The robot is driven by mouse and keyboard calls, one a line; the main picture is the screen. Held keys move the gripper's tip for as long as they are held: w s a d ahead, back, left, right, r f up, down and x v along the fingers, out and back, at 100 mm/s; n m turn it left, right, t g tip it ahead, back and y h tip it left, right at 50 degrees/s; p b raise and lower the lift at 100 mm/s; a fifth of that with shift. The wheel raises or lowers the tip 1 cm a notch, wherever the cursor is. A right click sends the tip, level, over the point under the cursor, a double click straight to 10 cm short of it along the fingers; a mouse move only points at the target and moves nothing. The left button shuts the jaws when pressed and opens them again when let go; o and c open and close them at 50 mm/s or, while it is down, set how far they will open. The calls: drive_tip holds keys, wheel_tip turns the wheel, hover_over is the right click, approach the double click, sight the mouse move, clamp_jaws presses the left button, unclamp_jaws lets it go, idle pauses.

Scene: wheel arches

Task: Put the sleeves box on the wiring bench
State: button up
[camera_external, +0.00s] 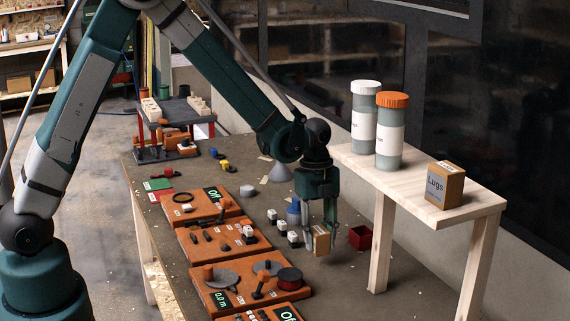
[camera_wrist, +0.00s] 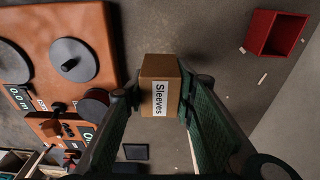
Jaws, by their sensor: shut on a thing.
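The sleeves box (camera_wrist: 160,72) is a small brown carton with a white "Sleeves" label. My gripper (camera_wrist: 158,104) is shut on it, one finger on each side. In the external view my gripper (camera_external: 320,232) points down with the sleeves box (camera_external: 322,241) low over the grey tabletop (camera_external: 345,277); I cannot tell whether the box touches it. No surface carries a readable name as the wiring bench. A raised pale wooden bench (camera_external: 408,186) stands to the right, and a small black-topped bench with red legs (camera_external: 176,110) stands at the far end.
A lugs box (camera_external: 444,186) and two lidded jars (camera_external: 364,118) (camera_external: 390,132) stand on the wooden bench. A red open bin (camera_external: 361,238) is right of my gripper. Orange boards (camera_external: 215,243) with reels and tools lie left. Small white-topped blocks (camera_external: 281,226) sit close to my gripper.

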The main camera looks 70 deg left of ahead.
sight(317, 228)
drive_tip(key=shift+f, duration=0.8)
drive_tip(key=shift+f, duration=0.1)
drive_tip(key=shift+f, duration=1.75)
drive_tip(key=shift+f+b, duration=0.2)
drive_tip(key=shift+b, duration=0.15)
drive_tip(key=o, duration=0.9)
drive_tip(key=shift+r, duration=0.15)
drive_tip(key=shift+a+r+p, duration=0.2)
drive_tip(key=shift+a+r, duration=0.05)
drive_tip(key=shift+r, duration=1.75)
drive_tip(key=shift+a+r+p, duration=0.2)
drive_tip(key=shift+a+r, duration=0.05)
drive_tip(key=shift+r, duration=1.75)
drive_tip(key=shift+a+r+p, duration=0.2)
drive_tip(key=shift+a+r, duration=0.05)
drive_tip(key=shift+r, duration=1.75)
